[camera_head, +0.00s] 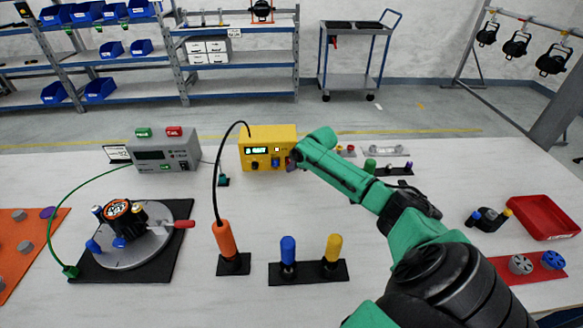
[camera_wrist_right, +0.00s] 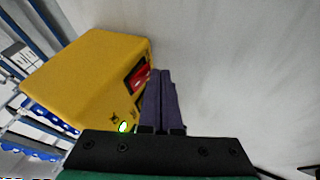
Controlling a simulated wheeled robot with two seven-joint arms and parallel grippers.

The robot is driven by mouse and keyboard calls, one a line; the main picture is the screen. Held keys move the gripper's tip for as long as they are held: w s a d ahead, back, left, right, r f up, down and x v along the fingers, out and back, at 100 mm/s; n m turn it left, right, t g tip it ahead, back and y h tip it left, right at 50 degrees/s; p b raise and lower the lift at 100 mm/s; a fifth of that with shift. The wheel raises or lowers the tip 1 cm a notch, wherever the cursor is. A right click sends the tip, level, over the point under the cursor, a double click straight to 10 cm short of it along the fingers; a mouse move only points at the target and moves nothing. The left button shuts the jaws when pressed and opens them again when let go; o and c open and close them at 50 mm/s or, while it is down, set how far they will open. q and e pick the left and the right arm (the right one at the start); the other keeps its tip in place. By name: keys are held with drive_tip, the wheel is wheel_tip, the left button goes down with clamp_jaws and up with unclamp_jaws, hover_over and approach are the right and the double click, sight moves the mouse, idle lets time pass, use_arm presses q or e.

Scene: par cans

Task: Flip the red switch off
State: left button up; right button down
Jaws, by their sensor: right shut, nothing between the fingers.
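A yellow box (camera_head: 262,140) with a small lit display stands toward the back middle of the table. In the right wrist view the yellow box (camera_wrist_right: 88,75) carries a red switch (camera_wrist_right: 138,79) in a dark frame, on the face beside my fingers. My right gripper (camera_head: 292,161) reaches to the box's right front side. In the right wrist view the right gripper (camera_wrist_right: 161,72) has its two purple fingers together and empty, close beside the switch. I cannot tell whether they touch it or which way it is set. In the head view my gripper covers the switch area. My left gripper is not seen.
A grey device (camera_head: 165,153) with green and red buttons stands left of the box. An orange-handled tool (camera_head: 223,236) on a black cable stands in front. Blue and yellow handles stand in a black holder (camera_head: 308,275). A red tray (camera_head: 541,217) lies at the right.

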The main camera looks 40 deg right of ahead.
drive_tip(key=shift+w+d+f, duration=0.15)
drive_tip(key=shift+f, duration=0.05)
drive_tip(key=shift+r, duration=0.1)
drive_tip(key=shift+r+p, duration=0.85)
